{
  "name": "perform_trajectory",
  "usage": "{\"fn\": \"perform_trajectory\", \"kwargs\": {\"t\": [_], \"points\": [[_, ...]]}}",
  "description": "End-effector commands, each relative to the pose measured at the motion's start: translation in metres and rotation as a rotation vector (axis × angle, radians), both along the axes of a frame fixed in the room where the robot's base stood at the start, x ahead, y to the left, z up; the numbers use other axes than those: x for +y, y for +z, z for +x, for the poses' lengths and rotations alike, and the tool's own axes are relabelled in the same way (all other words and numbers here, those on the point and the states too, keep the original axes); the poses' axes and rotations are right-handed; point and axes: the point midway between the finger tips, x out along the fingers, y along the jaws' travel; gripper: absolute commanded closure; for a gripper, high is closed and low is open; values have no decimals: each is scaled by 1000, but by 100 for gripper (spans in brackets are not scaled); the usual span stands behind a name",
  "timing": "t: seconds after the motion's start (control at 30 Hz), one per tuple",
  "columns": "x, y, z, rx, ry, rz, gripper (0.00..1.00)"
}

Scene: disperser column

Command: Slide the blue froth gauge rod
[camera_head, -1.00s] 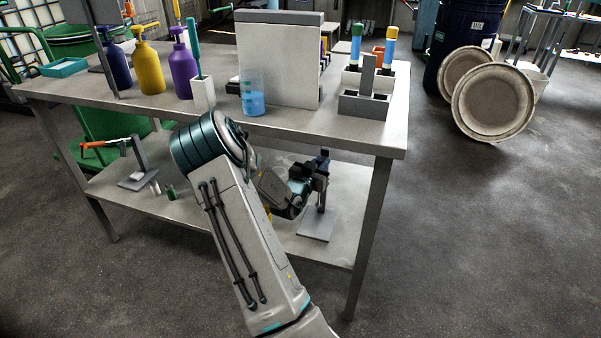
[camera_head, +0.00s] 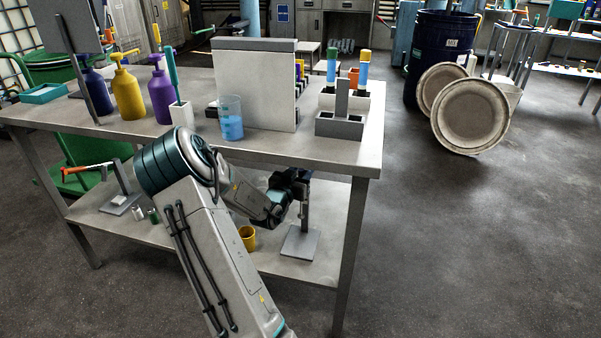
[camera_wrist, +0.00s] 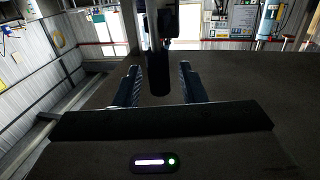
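A grey stand (camera_head: 301,243) with a flat base and a dark upright post is on the lower shelf. My gripper (camera_head: 297,182) is at the top of this post, below the tabletop. In the wrist view, my gripper (camera_wrist: 159,84) has its two fingers apart. A dark, round-ended bar (camera_wrist: 158,72) stands between them, with a visible gap on each side. It looks nearly black, so I cannot tell if it is the blue froth gauge rod. My wrist and gripper hide part of the post top in the head view.
The tabletop (camera_head: 262,150) overhangs my gripper. A yellow cup (camera_head: 247,238) is close by on the lower shelf. A stand with an orange lever (camera_head: 86,169) is at its left. Pump bottles, a beaker (camera_head: 231,118) and a grey rack (camera_head: 340,126) are on top.

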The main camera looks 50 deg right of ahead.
Motion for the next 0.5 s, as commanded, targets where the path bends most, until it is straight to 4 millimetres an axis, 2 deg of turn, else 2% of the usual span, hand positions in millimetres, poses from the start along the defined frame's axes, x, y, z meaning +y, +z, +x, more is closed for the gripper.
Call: {"fn": "perform_trajectory", "kwargs": {"t": [0.13,0.23,0.5], "points": [[8,-1,-1,2,1,3,63],[23,0,-5,2,3,3,63],[83,1,-21,2,6,1,63]]}}
